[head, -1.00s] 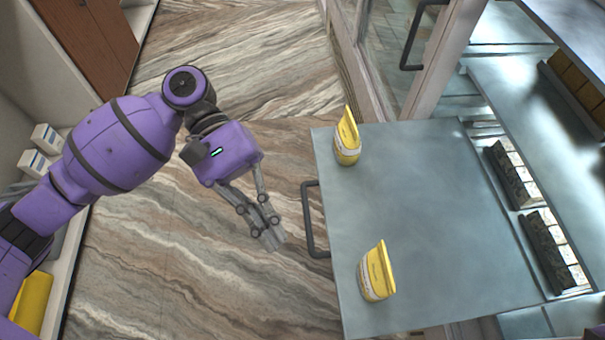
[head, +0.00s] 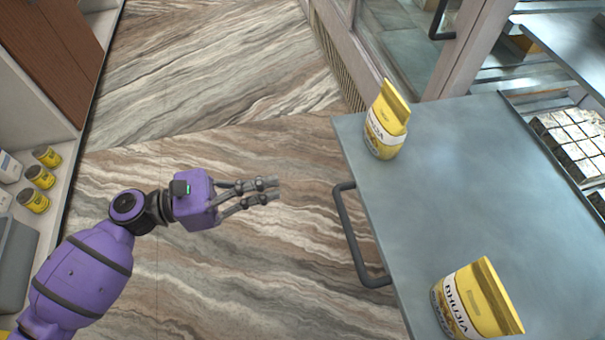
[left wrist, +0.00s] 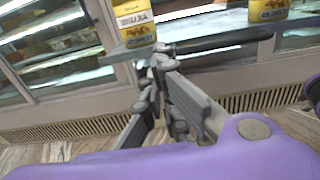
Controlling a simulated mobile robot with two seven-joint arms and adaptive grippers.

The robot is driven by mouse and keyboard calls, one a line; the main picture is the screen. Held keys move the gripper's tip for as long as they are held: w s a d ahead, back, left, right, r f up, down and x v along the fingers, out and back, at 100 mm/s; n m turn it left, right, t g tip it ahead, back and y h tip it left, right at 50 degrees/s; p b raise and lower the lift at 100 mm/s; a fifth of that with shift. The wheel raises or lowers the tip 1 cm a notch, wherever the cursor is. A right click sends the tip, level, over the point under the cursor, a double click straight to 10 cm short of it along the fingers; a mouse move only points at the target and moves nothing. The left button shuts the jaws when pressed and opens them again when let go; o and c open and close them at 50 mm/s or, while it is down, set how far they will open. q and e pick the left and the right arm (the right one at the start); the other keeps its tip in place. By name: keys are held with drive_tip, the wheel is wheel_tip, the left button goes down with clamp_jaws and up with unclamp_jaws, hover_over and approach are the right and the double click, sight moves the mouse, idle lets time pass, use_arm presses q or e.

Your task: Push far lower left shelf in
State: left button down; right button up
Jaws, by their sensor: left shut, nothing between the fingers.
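The pulled-out grey shelf (head: 430,150) juts out of the counter at the right of the head view. Its dark handle (head: 352,235) is on the edge facing my arm. Two yellow bhujia packets stand on it, one at the far end (head: 385,125) and one at the near end (head: 470,305). My left gripper (head: 277,189) is shut and empty, left of the handle and apart from it in the head view. In the left wrist view the shut fingers (left wrist: 155,65) point at the shelf edge and handle (left wrist: 205,44). My right gripper is not in view.
A glass-fronted counter frame (head: 350,50) stands beyond the shelf. Trays of sweets (head: 570,140) show inside at the right. A side shelf at the left holds yellow cans (head: 40,177). The striped floor (head: 220,90) between is clear.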

use_arm(q)
drive_tip(key=b+x, duration=0.2)
drive_tip(key=x, duration=1.1)
drive_tip(key=shift+d, duration=0.25)
